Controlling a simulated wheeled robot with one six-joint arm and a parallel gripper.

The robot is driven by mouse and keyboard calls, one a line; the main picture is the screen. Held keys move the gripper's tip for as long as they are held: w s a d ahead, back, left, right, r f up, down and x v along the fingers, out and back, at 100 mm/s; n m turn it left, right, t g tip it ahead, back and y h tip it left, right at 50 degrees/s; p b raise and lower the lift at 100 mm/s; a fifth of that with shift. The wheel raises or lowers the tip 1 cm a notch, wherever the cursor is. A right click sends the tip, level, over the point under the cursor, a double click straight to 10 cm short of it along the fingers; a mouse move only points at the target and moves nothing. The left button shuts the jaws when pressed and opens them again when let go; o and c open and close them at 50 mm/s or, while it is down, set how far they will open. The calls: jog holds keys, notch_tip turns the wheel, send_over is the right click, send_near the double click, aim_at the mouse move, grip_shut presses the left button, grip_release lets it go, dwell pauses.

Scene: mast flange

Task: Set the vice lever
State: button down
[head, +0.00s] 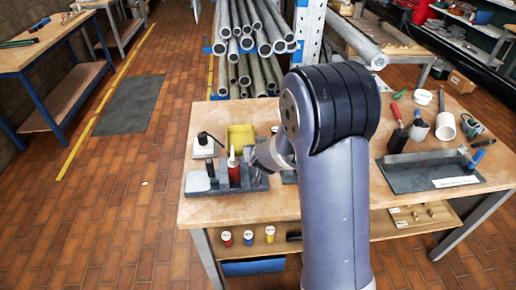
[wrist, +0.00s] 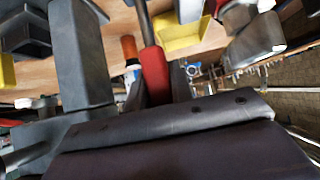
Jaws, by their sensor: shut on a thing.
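A red grip on a grey rod, which I take for the vice lever (wrist: 154,72), shows upper middle in the wrist view, beside the dark fingers of my gripper (wrist: 160,92). My gripper is shut on it; the contact itself is partly hidden. In the head view an upright red piece (head: 234,170) stands at the left of the bench, just left of my wrist. It rises from a dark grey base (head: 222,186), whose right part my arm hides. A large grey block (wrist: 80,55) stands left of the grip in the wrist view. I cannot tell the lever's angle clearly.
A yellow bin (head: 241,136) and a white box with a black top (head: 206,146) stand behind the base. Steel pipes (head: 245,45) are racked beyond the bench (head: 330,222).

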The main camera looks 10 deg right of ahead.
jog(key=c, duration=1.2)
grip_release()
jog(key=shift+w, duration=0.1)
jog(key=shift+c, duration=0.2)
jog(key=p+v, duration=0.2)
jog(key=v, duration=0.8)
jog(key=shift+s+r+p, duration=0.25)
jog(key=shift+s+p, duration=0.05)
jog(key=shift+p, duration=0.1)
